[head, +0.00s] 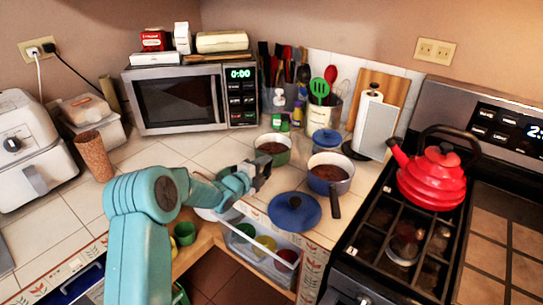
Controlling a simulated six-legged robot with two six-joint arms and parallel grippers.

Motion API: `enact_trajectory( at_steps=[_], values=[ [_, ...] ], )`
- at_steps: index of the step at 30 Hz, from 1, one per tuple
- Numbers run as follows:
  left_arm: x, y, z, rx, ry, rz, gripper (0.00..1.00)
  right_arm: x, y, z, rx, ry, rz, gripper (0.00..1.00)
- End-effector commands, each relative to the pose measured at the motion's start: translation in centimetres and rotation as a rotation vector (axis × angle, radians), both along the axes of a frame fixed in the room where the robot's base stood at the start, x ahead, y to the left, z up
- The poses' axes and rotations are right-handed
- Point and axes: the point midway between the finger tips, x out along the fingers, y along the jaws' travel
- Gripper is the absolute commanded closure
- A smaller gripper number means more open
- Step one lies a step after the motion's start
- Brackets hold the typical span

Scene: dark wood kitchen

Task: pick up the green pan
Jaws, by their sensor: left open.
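The green pan (287,157) stands on the white tiled counter near the corner, with a brownish inside showing. My left arm comes in from the lower left, and its gripper (265,172) is in front of the pan, just below it in the picture. The gripper is open, and I see nothing held in it. It overlaps the pan's near side or lies close to it; I cannot tell whether they touch. The pan's handle is not clearly visible. My right gripper is not in view.
A blue pan (331,184) and a blue lid (294,212) are to the right of the gripper. A microwave (180,97) and utensils stand behind. A red kettle (433,178) sits on the stove. An open drawer (232,218) with cups is below the counter.

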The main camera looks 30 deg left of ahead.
Motion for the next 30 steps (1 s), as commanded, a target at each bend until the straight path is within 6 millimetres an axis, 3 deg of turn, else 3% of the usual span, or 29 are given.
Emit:
enact_trajectory(
  at_steps=[2,3,7,22,30],
  values=[
    [0.0,0.0,0.0,0.000,0.000,0.000,0.53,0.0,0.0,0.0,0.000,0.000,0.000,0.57],
    [0.0,0.0,0.0,0.000,0.000,0.000,0.60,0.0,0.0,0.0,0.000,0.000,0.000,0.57],
    [-0.1,0.0,0.0,0.000,0.000,0.000,1.00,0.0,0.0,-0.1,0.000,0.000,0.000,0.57],
    [0.0,0.0,0.5,0.002,-0.005,0.000,1.00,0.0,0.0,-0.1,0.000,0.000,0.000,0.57],
    [0.0,0.0,2.4,0.004,-0.007,-0.001,1.00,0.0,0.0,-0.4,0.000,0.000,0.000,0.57]
  ],
)
